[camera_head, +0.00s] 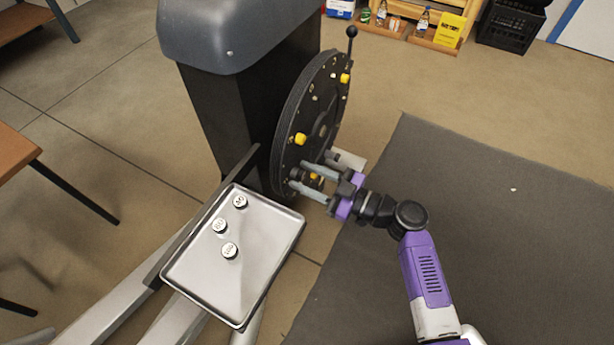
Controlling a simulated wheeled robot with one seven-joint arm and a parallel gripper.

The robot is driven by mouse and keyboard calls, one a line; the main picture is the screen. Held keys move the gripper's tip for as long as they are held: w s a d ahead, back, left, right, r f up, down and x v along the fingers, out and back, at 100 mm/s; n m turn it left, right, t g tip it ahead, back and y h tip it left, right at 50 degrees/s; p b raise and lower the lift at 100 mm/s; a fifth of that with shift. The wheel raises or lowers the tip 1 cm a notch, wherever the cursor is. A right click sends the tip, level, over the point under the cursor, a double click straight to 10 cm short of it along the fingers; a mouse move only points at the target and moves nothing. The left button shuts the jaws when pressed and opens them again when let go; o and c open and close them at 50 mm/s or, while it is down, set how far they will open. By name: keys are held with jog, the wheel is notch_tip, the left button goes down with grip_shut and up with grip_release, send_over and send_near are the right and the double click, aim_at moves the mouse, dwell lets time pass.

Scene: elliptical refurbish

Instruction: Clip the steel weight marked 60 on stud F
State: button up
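Three small round steel weights with pale, marked tops lie in the tray: one near the upper corner (239,201), one below it (220,225), and one lower still (229,250). Their marks are too small to read surely. The dark upright disc (323,130) carries yellow pieces (300,139) and small studs around its face; I cannot read the stud letters. My gripper (299,174) is at the disc's lower part, its two grey fingers apart and pointing at the face. A yellow piece (313,176) shows between the fingers. I see no weight in them, but the fingertips are small.
The metal tray (262,289) stands on the machine's frame, just left of my gripper. The dark machine housing (240,35) rises behind it. A handle with a black knob (351,32) sticks up from the disc.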

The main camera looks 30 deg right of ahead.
jog(key=shift+o, duration=0.4)
jog(key=p+v, duration=0.1)
jog(key=v, duration=0.7)
jog(key=shift+a, duration=0.1)
